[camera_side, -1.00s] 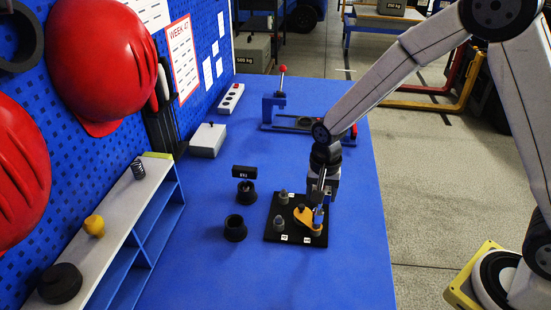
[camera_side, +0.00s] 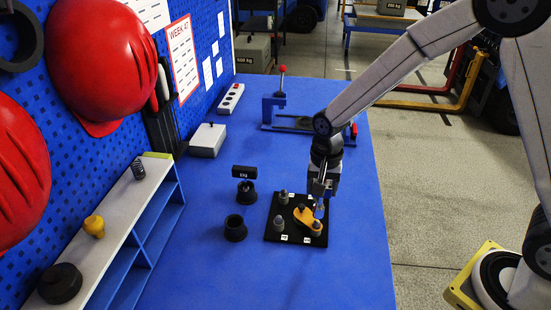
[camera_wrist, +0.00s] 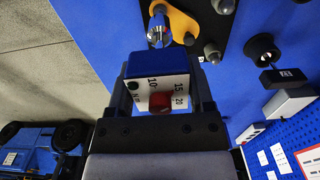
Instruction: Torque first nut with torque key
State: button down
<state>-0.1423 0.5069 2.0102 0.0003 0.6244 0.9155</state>
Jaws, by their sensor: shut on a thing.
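My gripper (camera_side: 321,190) is shut on the torque key, pointing down above the right part of the black plate (camera_side: 272,234). In the wrist view, the key (camera_wrist: 158,68) is a blue block with a white dial marked 10, 15, 20 and a red knob between my fingers. A silver tip (camera_wrist: 159,30) shows beyond it, at the edge of the orange piece. The orange piece (camera_side: 303,214) lies on the black plate among several grey posts or nuts (camera_side: 279,222). A grey nut (camera_side: 316,227) stands at its near end. I cannot tell whether the tip touches a nut.
A black ring holder (camera_side: 235,230) and a black labelled weight on a holder (camera_side: 245,190) stand left of the plate. A grey box (camera_side: 207,140) and a blue fixture with a red knob (camera_side: 275,105) stand farther back. The near blue table is clear.

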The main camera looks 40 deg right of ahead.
jog(key=shift+r, duration=1.5)
